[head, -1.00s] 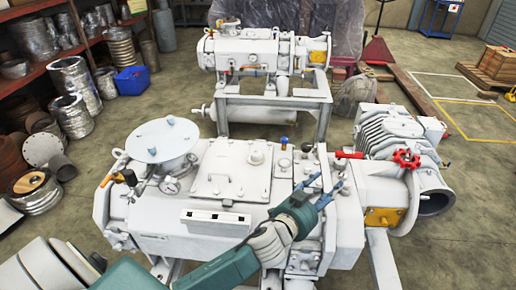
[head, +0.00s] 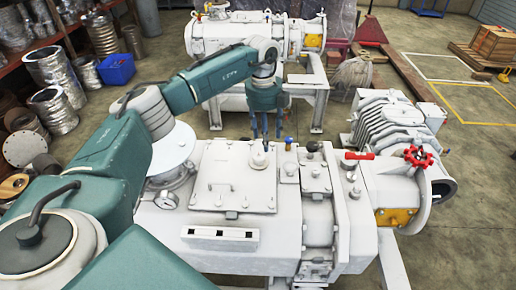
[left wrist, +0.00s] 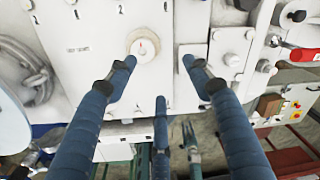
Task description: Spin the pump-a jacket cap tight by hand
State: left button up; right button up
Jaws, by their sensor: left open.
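The near pump (head: 285,205) is a white machine with a flat top plate. A round white cap (head: 259,161) stands on that plate near its far edge. The fingers also show in the left wrist view (left wrist: 160,68), apart from the cap.
A red valve handwheel (head: 418,157) and a red lever (head: 359,155) are on the right. A second pump (head: 213,38) stands behind. Shelves and a blue bin (head: 117,69) are at the left.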

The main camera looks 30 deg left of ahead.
aim_at(259, 155)
pick_arm(q)
jog(key=shift+n+y, duration=0.3)
jog(key=shift+y, duration=0.1)
jog(key=a+f+p, duration=0.1)
jog(key=f, duration=0.2)
jog(key=f+p, duration=0.1)
jog(key=f, duration=0.1)
jog(key=a+f+p, duration=0.1)
jog(key=f, duration=0.2)
jog(key=shift+s+a+f, duration=0.15)
jog(key=shift+a+f, duration=0.2)
jog(key=shift+f, duration=0.55)
jog(key=shift+r, duration=0.1)
jog(key=c, duration=1.2)
